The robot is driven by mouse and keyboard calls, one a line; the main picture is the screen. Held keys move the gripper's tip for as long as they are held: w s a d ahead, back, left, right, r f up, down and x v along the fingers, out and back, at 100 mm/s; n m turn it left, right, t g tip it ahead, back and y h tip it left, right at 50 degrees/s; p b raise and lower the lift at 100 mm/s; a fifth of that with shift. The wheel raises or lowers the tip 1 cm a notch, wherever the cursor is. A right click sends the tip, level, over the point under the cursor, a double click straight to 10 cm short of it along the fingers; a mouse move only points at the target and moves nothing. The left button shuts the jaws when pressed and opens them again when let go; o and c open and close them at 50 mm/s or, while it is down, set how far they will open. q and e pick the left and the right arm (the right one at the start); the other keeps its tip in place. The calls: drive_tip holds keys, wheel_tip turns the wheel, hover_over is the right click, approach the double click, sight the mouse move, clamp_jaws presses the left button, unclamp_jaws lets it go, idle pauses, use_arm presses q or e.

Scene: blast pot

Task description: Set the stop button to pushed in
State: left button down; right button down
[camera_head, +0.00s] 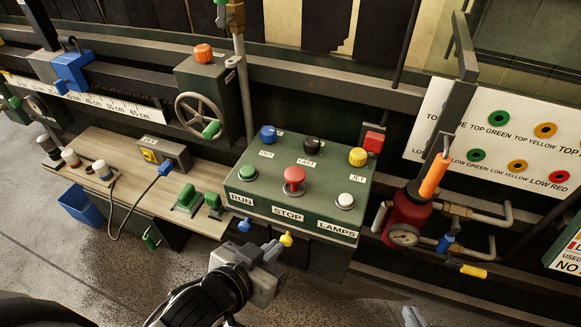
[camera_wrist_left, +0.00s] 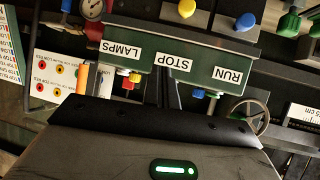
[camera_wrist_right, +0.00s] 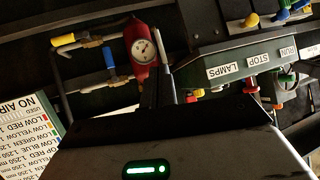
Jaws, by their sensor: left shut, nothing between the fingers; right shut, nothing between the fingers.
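The stop button (camera_head: 294,176) is a red mushroom head standing up from the top of the green control box (camera_head: 325,216), behind the STOP label. A gap shows between its head and the base ring. My left gripper (camera_head: 274,247) is shut and empty, in front of the box and below the label, apart from the button. In the left wrist view, its fingers (camera_wrist_left: 168,88) point toward the STOP label; I cannot make out the button there. My right gripper (camera_head: 412,316) shows only its tip at the bottom edge; in the right wrist view its fingers (camera_wrist_right: 160,78) are shut and empty.
A green RUN button (camera_head: 248,173) and a white LAMPS button (camera_head: 345,200) flank the stop button. Blue, black and yellow knobs (camera_head: 357,156) stand behind. Blue and yellow parts (camera_head: 286,239) stick out below the box front. A red vessel with a gauge (camera_head: 404,235) stands right.

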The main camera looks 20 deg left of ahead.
use_arm(q)
drive_tip(key=w+a+r+n+t+y+p, duration=0.1)
drive_tip(key=w+r+t+y, duration=0.1)
drive_tip(key=r, duration=1.1)
drive_tip(key=shift+w+r+n+t+p, duration=0.15)
drive_tip(key=shift+w+n+t+p, duration=0.2)
drive_tip(key=shift+w+t, duration=0.35)
use_arm(e)
drive_tip(key=shift+d+r, duration=0.15)
drive_tip(key=shift+d, duration=0.1)
